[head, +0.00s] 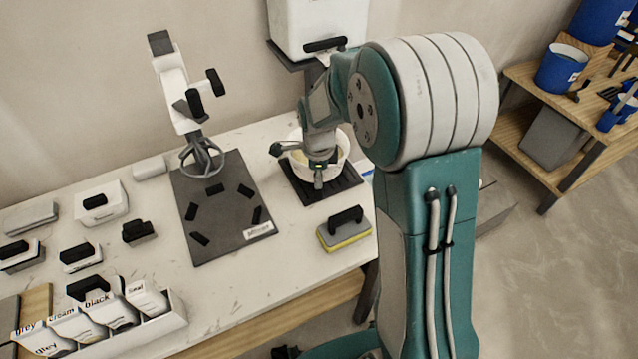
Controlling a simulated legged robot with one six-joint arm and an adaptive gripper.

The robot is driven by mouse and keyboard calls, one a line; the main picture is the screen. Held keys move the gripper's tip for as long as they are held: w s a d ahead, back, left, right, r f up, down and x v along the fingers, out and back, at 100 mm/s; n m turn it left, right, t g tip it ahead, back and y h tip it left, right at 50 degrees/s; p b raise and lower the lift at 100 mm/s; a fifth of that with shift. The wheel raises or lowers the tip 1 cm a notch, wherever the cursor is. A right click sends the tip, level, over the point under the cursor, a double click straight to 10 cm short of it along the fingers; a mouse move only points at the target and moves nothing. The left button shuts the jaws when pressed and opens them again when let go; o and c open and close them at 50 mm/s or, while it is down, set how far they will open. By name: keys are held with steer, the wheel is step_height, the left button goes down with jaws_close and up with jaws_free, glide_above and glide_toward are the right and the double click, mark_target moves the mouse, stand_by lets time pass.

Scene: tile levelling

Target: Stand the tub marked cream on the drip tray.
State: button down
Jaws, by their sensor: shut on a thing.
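A round white tub (341,160) with a pale cream inside is over the black ribbed drip tray (345,190) at the back of the bench. No marking shows on it. My gripper (318,183) points down at the tub's near wall and is shut on it; the wrist hides part of the tub. I cannot tell whether its base touches the tray. At the front left, a white rack (165,322) holds several white packs. One pack (77,326) in it is marked cream; others read grey and black.
A mixer stand (185,100) rises from a dark mat (222,225) left of the tray. A grey and yellow sponge float (344,232) lies in front. A white dispenser (310,25) hangs above. Several small black-handled blocks lie left. A wooden shelf (525,85) with blue buckets stands right.

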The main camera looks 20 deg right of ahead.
steer(key=f, duration=0.3)
steer(key=shift+w+d, duration=0.15)
steer(key=shift+d, duration=0.55)
steer(key=shift+c, duration=2.4)
jaws_free()
steer(key=shift+a+f, duration=0.1)
steer(key=shift+a, duration=0.4)
steer(key=shift+d+r, duration=0.15)
steer(key=shift+r, duration=0.25)
steer(key=r, duration=1)
steer(key=shift+s+r, duration=0.2)
steer(key=shift+r, duration=0.05)
steer(key=shift+s+r, duration=0.15)
steer(key=shift+r, duration=0.4)
steer(key=s+r+n+t, duration=0.2)
steer(key=s+r+n, duration=0.3)
steer(key=s+n, duration=0.5)
steer(key=s+r+n+t, duration=0.3)
steer(key=s+r+n, duration=0.2)
steer(key=s+n, duration=0.5)
steer(key=s, duration=0.2)
steer(key=shift+s+n, duration=0.3)
steer(key=shift+n, duration=0.1)
